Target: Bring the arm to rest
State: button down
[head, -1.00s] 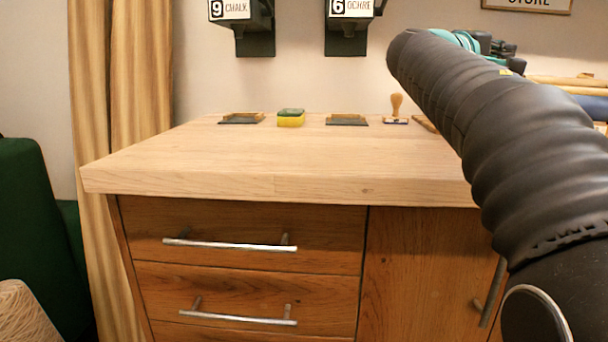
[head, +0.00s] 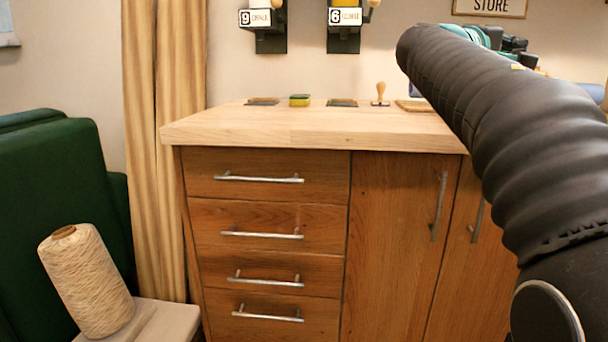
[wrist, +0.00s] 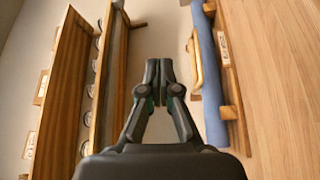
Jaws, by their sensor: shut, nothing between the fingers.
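My gripper (wrist: 160,88) shows in the wrist view with its fingertips together and nothing between them. It points at the wall area, clear of the shelves and rolls around it. In the head view my arm reaches in from the right edge up to the top right, above the cabinet's right side. The gripper itself is hard to make out there, hidden behind the arm.
The wooden cabinet (head: 265,217) has a pale top (head: 300,128) with a stamp (head: 380,94) and a green-and-yellow sponge (head: 299,100) along the back. A green chair (head: 60,210) and a cone of yarn (head: 86,280) stand left. A blue roll (wrist: 208,80) lies beside my gripper.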

jog(key=s+a+f+m+y+p, duration=0.1)
jog(key=s+a+f+y+p, duration=0.1)
jog(key=s+a+f+y, duration=0.4)
jog(key=s+a+f+m+g+y+p, duration=0.1)
jog(key=s+a+f+y, duration=0.4)
jog(key=f, duration=1.5)
jog(key=s+a+f+g+y+p, duration=0.1)
jog(key=s+a+f+y+p, duration=0.3)
jog(key=s+a+f, duration=0.6)
jog(key=s+f+y, duration=0.2)
jog(key=s+f, duration=0.1)
jog(key=s, duration=0.3)
jog(key=shift+s+a+m+y, duration=0.3)
jog(key=shift+s+a+m, duration=0.05)
jog(key=shift+m, duration=0.05)
